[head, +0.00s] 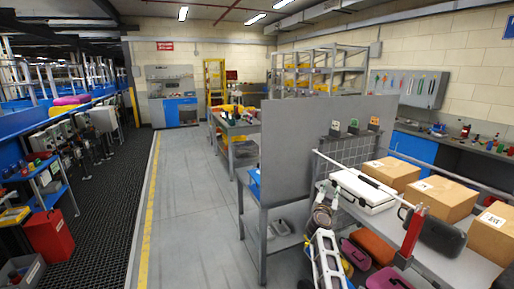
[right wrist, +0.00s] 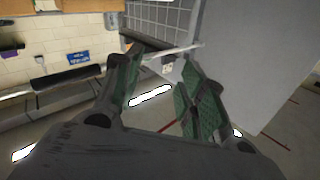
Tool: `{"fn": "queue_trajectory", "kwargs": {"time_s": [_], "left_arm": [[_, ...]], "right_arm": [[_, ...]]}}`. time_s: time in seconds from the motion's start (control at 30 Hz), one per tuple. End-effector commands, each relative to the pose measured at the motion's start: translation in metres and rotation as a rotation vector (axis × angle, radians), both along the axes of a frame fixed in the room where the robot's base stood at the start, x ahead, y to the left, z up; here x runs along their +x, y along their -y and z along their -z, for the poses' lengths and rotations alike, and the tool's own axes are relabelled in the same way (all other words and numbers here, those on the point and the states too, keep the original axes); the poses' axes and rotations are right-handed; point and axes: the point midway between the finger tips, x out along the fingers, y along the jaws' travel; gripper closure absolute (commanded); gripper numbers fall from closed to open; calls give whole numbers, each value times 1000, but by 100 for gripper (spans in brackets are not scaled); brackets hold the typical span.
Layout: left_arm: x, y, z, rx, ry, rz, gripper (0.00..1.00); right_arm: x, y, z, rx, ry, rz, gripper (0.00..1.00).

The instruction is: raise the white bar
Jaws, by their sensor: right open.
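The white bar (head: 338,163) slants across the head view above the table at the right. It has a black sleeve (head: 376,183) along it, and its near right end meets a red post (head: 413,231). My right gripper (head: 323,207) is below and in front of the bar's left part. In the right wrist view the bar (right wrist: 180,49) crosses at the tips of my open right gripper (right wrist: 163,58), with the black sleeve (right wrist: 66,77) to the left. The fingers are apart; I cannot tell if they touch the bar. My left gripper is not in view.
Cardboard boxes (head: 441,199), a white case (head: 361,193) and a black case (head: 436,233) are on the table behind and beside the bar. A grey panel (head: 290,140) stands to the left. Coloured cases, one orange (head: 373,246), lie lower down. The aisle floor (head: 190,210) is clear.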

Motion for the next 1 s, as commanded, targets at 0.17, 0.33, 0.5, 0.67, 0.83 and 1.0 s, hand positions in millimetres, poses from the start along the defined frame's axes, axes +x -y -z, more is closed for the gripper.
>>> {"fn": "queue_trajectory", "kwargs": {"time_s": [0.17, 0.33, 0.5, 0.67, 0.83, 1.0], "left_arm": [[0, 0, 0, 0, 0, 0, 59], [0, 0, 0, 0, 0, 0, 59], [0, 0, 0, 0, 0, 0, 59], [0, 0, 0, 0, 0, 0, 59], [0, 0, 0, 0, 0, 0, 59], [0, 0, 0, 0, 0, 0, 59]], "right_arm": [[-15, -20, 84, -55, -71, -79, 59], [-35, -38, 157, -88, -143, -160, 59], [-62, -56, 228, -107, -224, -244, 59], [-94, -69, 293, -118, -310, -317, 59], [-135, -82, 360, -117, -408, -392, 59], [-181, -92, 422, -111, -511, -459, 59]]}}
